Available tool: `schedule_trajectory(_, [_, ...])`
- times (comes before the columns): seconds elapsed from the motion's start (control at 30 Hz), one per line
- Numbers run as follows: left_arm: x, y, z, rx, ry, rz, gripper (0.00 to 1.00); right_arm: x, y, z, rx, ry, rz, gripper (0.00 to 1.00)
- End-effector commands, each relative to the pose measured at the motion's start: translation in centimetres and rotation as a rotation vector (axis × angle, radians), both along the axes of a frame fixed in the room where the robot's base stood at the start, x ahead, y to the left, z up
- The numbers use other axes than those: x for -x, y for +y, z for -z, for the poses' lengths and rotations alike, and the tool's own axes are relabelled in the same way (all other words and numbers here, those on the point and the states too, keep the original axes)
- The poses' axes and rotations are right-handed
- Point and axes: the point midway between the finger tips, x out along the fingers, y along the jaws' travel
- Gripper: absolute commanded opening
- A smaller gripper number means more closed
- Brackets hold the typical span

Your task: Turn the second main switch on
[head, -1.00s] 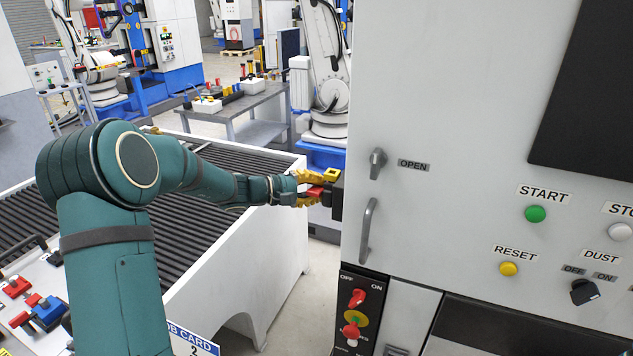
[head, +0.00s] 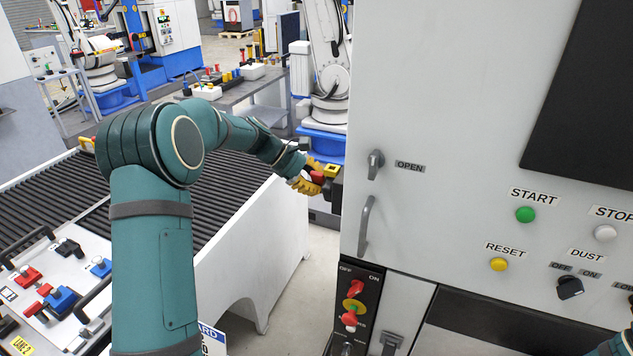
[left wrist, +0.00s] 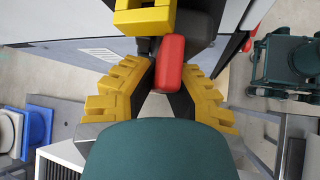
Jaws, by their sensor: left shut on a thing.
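My right gripper is out of view.
The cabinet front (head: 450,110) carries an OPEN knob (head: 375,164), a door handle (head: 366,225), START (head: 525,214) and RESET (head: 499,264) buttons and a DUST knob (head: 570,287). A roller conveyor (head: 235,185) stands left, under my left arm.

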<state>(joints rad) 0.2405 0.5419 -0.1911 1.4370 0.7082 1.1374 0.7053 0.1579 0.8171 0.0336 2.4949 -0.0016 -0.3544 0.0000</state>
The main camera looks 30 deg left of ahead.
Motion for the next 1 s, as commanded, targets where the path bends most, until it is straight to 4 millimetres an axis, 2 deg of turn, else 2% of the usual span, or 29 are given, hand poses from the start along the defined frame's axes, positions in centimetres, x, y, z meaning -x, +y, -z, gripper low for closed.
schedule_trajectory(0.4, [0.12,-0.23,0.25,0.021,0.305,0.003,0.0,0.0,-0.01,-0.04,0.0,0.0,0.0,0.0])
schedule_trajectory(0.7, [0.21,-0.2,0.21,0.028,0.397,0.002,0.0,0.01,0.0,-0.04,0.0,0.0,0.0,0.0])
schedule_trajectory(1.0, [0.23,-0.2,0.21,0.029,0.411,0.001,0.0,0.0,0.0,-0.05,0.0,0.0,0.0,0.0])
